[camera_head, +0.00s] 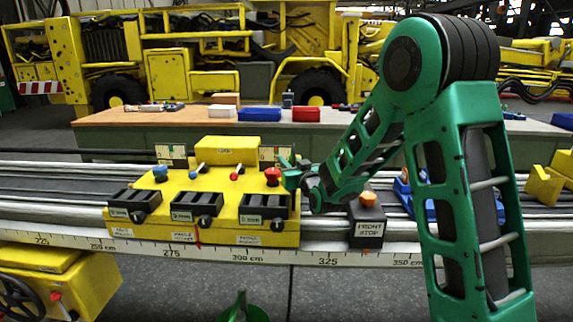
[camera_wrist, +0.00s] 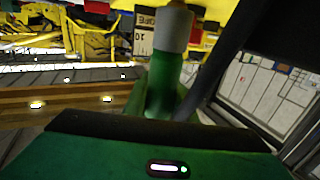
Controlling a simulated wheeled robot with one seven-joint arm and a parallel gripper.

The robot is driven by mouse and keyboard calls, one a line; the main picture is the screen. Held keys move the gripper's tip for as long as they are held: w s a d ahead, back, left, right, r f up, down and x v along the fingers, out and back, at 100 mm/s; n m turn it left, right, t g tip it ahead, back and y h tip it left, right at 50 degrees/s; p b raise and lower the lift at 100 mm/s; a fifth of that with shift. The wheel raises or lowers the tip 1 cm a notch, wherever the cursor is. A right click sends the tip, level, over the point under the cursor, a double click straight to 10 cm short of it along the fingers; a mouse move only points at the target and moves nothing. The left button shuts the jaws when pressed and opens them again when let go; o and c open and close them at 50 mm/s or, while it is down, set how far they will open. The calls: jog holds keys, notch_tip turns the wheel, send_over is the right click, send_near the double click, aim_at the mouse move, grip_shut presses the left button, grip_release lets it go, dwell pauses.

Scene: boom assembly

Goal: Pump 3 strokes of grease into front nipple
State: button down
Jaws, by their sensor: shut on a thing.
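A yellow carriage (camera_head: 150,195) with several black boxes on its front sits on the rail. A blue knob (camera_head: 160,172) stands at its left and a red knob (camera_head: 272,176) at its right end. My gripper (camera_head: 290,178) is at the carriage's right end, close beside the red knob; its fingers are small and partly hidden there. In the wrist view a green cylinder with a pale collar (camera_wrist: 163,85) stands upright ahead of the palm, and my gripper is shut on it. I cannot tell a grease nipple, or whether the cylinder touches one.
A black block labelled FRONT STOP (camera_head: 367,229) with an orange knob stands just right of the carriage. A blue part (camera_head: 404,195) lies beyond it, partly behind my arm. A wooden bench (camera_head: 180,117) with blue and red boxes stands behind the rail.

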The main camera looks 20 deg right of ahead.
jog(key=shift+f, duration=0.6)
dwell(0.3)
jog(key=c, duration=1.4)
grip_release()
